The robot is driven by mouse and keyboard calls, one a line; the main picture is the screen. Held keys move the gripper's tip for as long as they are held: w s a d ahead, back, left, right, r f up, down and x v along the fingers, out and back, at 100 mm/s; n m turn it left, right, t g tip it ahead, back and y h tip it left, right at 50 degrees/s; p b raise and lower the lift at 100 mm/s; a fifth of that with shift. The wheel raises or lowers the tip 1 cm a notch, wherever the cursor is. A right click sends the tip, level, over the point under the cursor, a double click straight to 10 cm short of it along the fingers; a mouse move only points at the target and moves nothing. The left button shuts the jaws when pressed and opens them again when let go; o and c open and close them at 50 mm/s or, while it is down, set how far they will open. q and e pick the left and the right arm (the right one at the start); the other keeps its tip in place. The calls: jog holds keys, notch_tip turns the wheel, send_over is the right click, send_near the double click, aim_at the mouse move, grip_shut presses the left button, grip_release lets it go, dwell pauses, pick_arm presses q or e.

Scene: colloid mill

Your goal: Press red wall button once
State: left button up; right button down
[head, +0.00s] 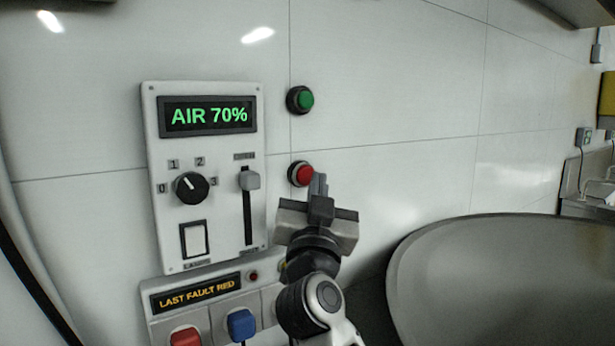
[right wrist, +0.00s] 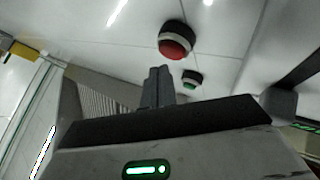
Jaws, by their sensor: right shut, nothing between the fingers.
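The red wall button (head: 301,173) is a round red cap in a dark ring on the white tiled wall, right of the control panel. It also shows in the right wrist view (right wrist: 175,48), just beyond my fingertips. My right gripper (head: 319,184) is shut and empty, its fingertips just below and right of the red button in the head view. In the right wrist view the shut fingers (right wrist: 158,78) point toward the button with a small gap in the picture. Whether they touch it I cannot tell. My left gripper is not in view.
A green button (head: 303,100) sits above the red one. The control panel (head: 207,240) at left has an "AIR 70%" display, a knob, a slider and a switch. A lower panel reads "LAST FAULT RED". A large grey rounded vessel (head: 500,280) stands at right.

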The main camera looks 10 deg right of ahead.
dwell(0.8)
jog(key=shift+w+a+p, duration=0.15)
jog(key=shift+w+p, duration=0.25)
jog(key=shift+p, duration=0.15)
jog(key=shift+w+a, duration=0.15)
jog(key=shift+w, duration=0.3)
dwell(0.4)
jog(key=shift+p, duration=0.3)
jog(key=shift+s+d+p, duration=0.3)
jog(key=shift+s+p, duration=0.55)
jog(key=shift+p, duration=0.15)
